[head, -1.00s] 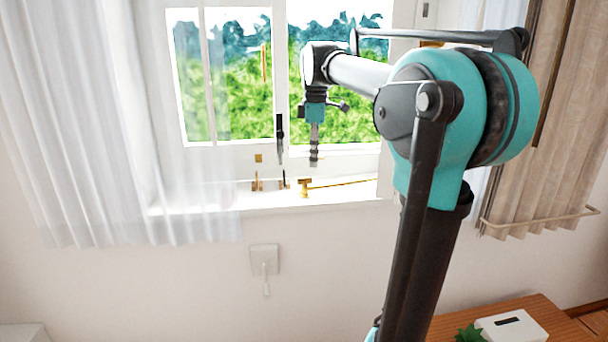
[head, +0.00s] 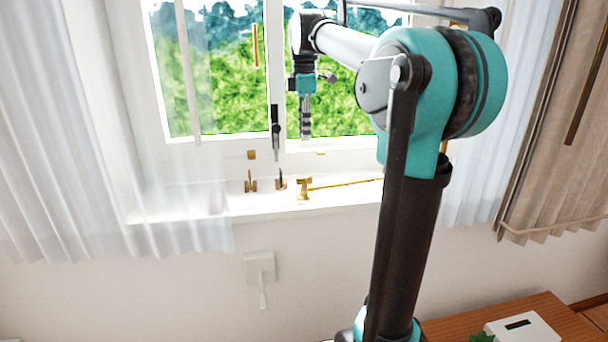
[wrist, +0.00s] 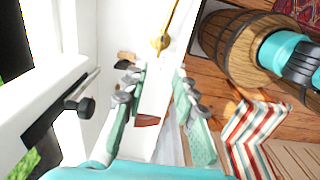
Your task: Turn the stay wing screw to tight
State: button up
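The brass stay wing screw (head: 304,188) stands on the white window sill, at the left end of a thin brass stay bar (head: 345,183). It also shows in the wrist view as a round brass knob (wrist: 160,42) with the bar running up from it. My gripper (head: 306,133) points down above the sill, apart from the screw and over it in the picture. In the wrist view my gripper (wrist: 158,88) has its two fingers spread, with nothing held between them. The wing's exact angle is too small to tell.
A dark window handle (head: 275,130) is just left of my gripper. Small brass and dark fittings (head: 251,184) stand on the sill to the left. Sheer curtains (head: 190,210) hang at the left. A wooden barrel (wrist: 240,45) and striped cloth (wrist: 255,130) show below.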

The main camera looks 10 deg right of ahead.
aim_at(304, 183)
notch_tip(304, 183, down, 14)
jog(key=shift+f, duration=0.15)
dwell(0.3)
grip_shut()
